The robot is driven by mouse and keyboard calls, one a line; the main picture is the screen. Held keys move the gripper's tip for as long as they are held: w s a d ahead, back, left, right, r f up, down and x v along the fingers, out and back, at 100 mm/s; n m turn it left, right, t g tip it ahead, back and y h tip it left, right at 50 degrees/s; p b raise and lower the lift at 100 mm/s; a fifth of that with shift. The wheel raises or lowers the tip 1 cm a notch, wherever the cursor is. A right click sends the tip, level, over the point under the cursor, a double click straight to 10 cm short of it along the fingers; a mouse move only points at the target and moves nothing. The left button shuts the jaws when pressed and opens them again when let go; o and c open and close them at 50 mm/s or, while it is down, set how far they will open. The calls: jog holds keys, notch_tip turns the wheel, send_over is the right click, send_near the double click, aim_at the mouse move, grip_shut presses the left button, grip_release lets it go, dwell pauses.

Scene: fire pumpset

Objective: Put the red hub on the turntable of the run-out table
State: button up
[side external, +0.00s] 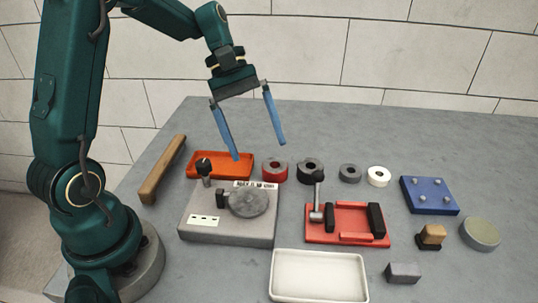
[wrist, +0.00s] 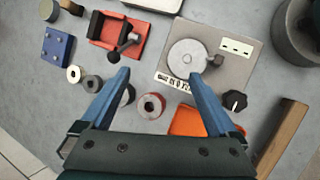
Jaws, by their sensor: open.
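The red hub (side external: 274,176), a short ring with a dark bore, stands on the grey table behind the run-out table (side external: 200,233). It also shows in the wrist view (wrist: 145,111), between the lines of my fingers. The run-out table is a grey base with a round grey turntable (side external: 248,205); nothing lies on the turntable. The turntable shows in the wrist view (wrist: 184,56), beyond my right fingertip. My gripper (side external: 259,150) is open and empty, its two blue fingers pointing down above the hub's area. The exact height gap cannot be told.
A black hub (side external: 309,176), grey ring (side external: 343,176) and white ring (side external: 378,181) stand right of the red hub. An orange tray (side external: 235,158) is on its left. A red fixture (side external: 314,236), blue pegged plate (side external: 430,199), white tray (side external: 320,275) and wooden bar (side external: 162,170) surround these.

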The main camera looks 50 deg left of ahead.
jog(key=s+d+r+m+t+y, duration=0.2)
jog(key=s+m+t+y, duration=0.3)
jog(key=s+m, duration=0.6)
jog(key=shift+s+d+r+y, duration=0.4)
jog(key=shift+s+r+y, duration=0.1)
jog(key=shift+r+y, duration=0.15)
jog(key=shift+o, duration=0.4)
jog(key=shift+s, duration=0.15)
